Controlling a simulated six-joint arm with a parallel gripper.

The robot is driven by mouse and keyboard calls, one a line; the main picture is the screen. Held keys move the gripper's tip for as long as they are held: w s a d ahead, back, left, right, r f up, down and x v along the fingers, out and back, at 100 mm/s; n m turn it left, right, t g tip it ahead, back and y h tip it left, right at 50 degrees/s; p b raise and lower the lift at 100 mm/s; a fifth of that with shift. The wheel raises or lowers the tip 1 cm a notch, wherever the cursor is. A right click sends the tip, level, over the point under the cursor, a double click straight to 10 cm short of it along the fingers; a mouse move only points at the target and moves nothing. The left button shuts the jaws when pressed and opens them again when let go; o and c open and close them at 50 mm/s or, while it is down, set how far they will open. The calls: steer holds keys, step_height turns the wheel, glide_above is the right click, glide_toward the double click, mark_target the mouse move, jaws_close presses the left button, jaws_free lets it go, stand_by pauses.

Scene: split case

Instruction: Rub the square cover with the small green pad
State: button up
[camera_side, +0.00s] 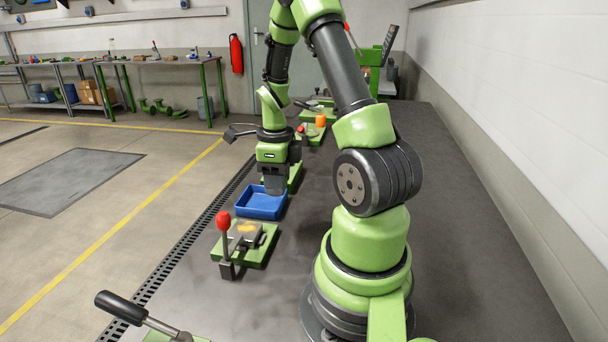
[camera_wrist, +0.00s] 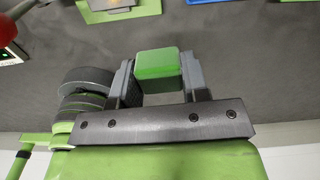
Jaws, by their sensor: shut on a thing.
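My gripper (camera_side: 274,186) hangs beside and above the blue tray in the side view. In the wrist view, my gripper (camera_wrist: 158,78) is shut on the small green pad (camera_wrist: 158,66), which sits between its two fingers. The pad cannot be made out in the side view. What looks like the square cover is a grey plate (camera_side: 240,240) with a yellow-orange patch, on a green base (camera_side: 260,256) nearer the camera. Part of this plate (camera_wrist: 108,4) also shows at the top edge of the wrist view, apart from the pad.
A lever with a red knob (camera_side: 223,221) stands beside the plate. The blue tray (camera_side: 260,214) lies just behind that base. Farther back are another green fixture and an orange cylinder (camera_side: 320,120). A black-handled lever (camera_side: 120,308) is in front. The dark tabletop (camera_side: 460,240) is clear at right.

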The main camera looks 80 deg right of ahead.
steer(key=w+a, duration=0.2)
steer(key=a, duration=0.3)
glide_above(263, 235)
steer(key=shift+f, duration=2.8)
steer(key=shift+w+f, duration=0.2)
steer(key=shift+f, duration=0.75)
steer(key=shift+c, duration=0.3)
steer(key=shift+w, duration=3.45)
steer(key=shift+s, duration=3.7)
step_height(263, 235, up, 8)
steer(key=shift+r, duration=0.15)
